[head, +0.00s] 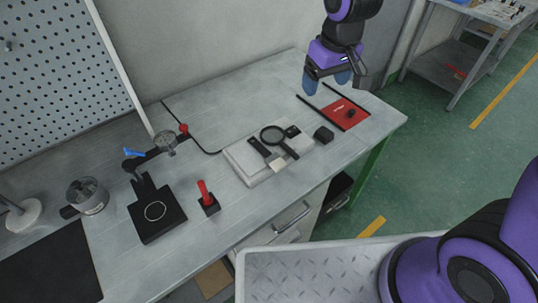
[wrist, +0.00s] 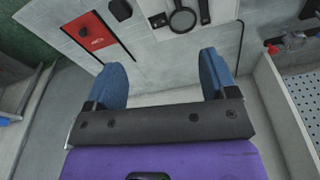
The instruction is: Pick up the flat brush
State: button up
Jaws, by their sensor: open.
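The flat brush (head: 259,147), with a dark handle and what looks like a pale end, lies on a light grey slab (head: 243,166) on the workbench. A magnifying glass (head: 273,136) lies right beside it. In the wrist view a dark handle at the top edge, likely the brush (wrist: 204,11), shows next to the magnifying glass (wrist: 182,20); the rest is cut off. My gripper (head: 327,82) is open and empty, raised above the back right of the bench, well away from the brush. Its blue fingers (wrist: 162,80) are wide apart in the wrist view.
A small black block (head: 324,134) sits right of the slab. A red mat (head: 340,114) with a dark item lies near the right end. A red-handled tool in a black holder (head: 208,203) and a black stand (head: 157,215) stand to the left. Bench between them is clear.

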jog(key=a+f+n+g, duration=0.1)
jog(key=a+f, duration=0.4)
jog(key=f, duration=0.3)
jog(key=a+f+n+g, duration=0.1)
jog(key=a+f, duration=0.3)
jog(key=f, duration=0.4)
send_over(275, 160)
jog(key=d, duration=0.1)
jog(key=shift+h, duration=0.3)
jog(key=f, duration=0.5)
jog(key=shift+s+f, duration=0.3)
jog(key=shift+f, duration=0.1)
jog(key=f, duration=0.2)
jog(key=a+f, duration=0.1)
jog(key=f, duration=0.1)
jog(key=shift+w, duration=0.3)
jog(key=shift+f, duration=0.75)
jog(key=c, duration=1)
jog(key=shift+r, duration=0.1)
